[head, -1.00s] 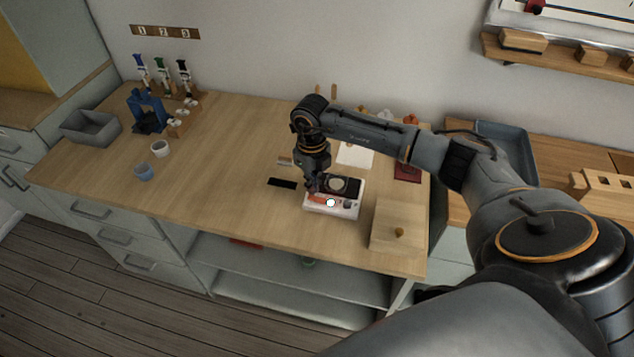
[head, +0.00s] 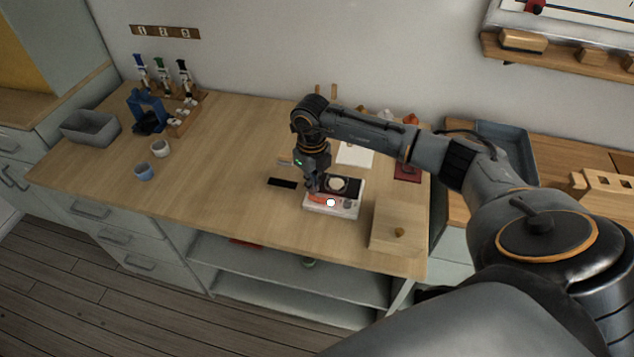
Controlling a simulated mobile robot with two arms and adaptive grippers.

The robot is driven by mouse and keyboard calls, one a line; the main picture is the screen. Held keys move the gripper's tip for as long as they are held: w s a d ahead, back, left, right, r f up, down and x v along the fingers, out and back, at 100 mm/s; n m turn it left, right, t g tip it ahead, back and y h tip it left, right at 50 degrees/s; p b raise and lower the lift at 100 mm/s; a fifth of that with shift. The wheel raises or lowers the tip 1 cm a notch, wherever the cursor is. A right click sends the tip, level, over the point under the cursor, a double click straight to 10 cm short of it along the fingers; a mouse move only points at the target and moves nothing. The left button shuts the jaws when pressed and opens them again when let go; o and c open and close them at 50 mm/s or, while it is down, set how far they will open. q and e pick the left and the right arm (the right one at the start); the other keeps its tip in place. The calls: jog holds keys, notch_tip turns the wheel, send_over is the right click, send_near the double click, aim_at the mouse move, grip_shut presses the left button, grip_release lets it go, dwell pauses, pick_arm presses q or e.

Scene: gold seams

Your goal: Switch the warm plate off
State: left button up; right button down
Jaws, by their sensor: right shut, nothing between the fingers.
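The warm plate (head: 352,211) is a small white unit near the front right of the wooden table. It has a dark top with a round pale piece (head: 337,184) on it. Its front face shows an orange-red part (head: 318,199), a round white spot (head: 330,202) and a small greyish patch at the right. My right gripper (head: 313,190) points down at the left side of the warm plate, its fingers shut and empty. The tips are close to the orange-red part; I cannot tell whether they touch it. My left gripper is out of view.
A wooden board (head: 397,225) with a small knob lies right of the warm plate. A black strip (head: 282,183) lies to its left, and a white sheet (head: 355,154) behind. A grey bin (head: 90,127) and cups stand far left. The table's middle left is clear.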

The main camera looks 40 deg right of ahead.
aim_at(313, 197)
jog(key=shift+f+b, duration=1.15)
jog(key=shift+f, duration=0.25)
dwell(0.4)
jog(key=shift+r+p, duration=2.35)
jog(key=shift+r, duration=1.2)
